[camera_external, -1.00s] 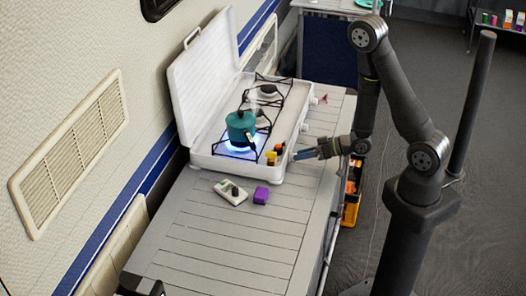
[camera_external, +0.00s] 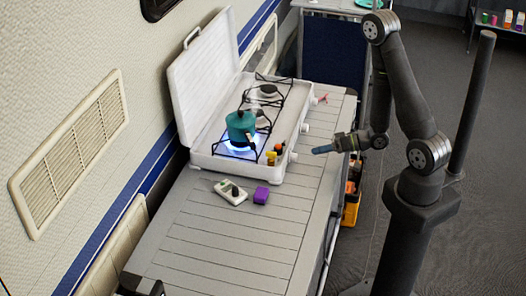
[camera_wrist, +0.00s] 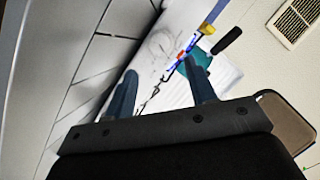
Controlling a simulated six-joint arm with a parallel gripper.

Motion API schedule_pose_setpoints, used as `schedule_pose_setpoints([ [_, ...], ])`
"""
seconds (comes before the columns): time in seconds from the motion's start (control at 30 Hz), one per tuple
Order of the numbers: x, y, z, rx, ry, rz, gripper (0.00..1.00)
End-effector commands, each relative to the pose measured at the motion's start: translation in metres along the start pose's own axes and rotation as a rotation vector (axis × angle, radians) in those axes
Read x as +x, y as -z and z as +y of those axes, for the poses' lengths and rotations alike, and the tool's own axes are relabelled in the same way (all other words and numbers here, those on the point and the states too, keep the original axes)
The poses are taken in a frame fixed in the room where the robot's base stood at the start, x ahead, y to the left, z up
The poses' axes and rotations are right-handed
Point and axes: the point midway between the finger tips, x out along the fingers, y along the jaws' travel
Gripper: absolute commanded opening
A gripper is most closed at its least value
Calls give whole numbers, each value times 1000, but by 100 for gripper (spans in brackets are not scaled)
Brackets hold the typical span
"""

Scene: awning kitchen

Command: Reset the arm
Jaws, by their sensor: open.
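My gripper (camera_external: 324,149) is open and empty, held above the right edge of the grey slatted table beside the front of the white camping stove (camera_external: 206,166). In the wrist view my gripper (camera_wrist: 162,90) shows its two blue fingers spread apart with nothing between them. A teal kettle (camera_external: 240,126) stands on the near burner over a blue flame. The kettle also shows in the wrist view (camera_wrist: 199,60), partly behind a finger.
The slatted table (camera_external: 230,245) has free room at the front. A purple block (camera_external: 261,195) and a white device (camera_external: 230,192) lie before the stove. Small yellow (camera_external: 271,158) and orange items sit at the stove's near right corner. The stove's raised lid (camera_external: 205,75) stands at left.

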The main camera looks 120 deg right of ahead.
Motion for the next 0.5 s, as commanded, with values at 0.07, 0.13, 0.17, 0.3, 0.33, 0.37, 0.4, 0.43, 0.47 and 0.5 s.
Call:
schedule_pose_setpoints([
  [0.07, -10, 1, 1, 0, -3, 3, 51],
  [0.13, -17, 1, 0, 0, -2, 3, 51],
  [0.17, -20, 1, 0, 0, -3, 3, 51],
  [0.3, -34, 1, 1, 0, -2, 3, 51],
  [0.33, -36, 1, 0, 0, -3, 3, 51],
  [0.37, -39, 1, 0, 0, -2, 3, 51],
  [0.4, -43, 1, 0, 0, -2, 3, 51],
  [0.43, -46, 1, 0, 0, -3, 4, 51],
  [0.47, -48, 1, 0, 0, -2, 3, 51],
  [0.5, -51, 1, 1, 0, -3, 4, 51],
])
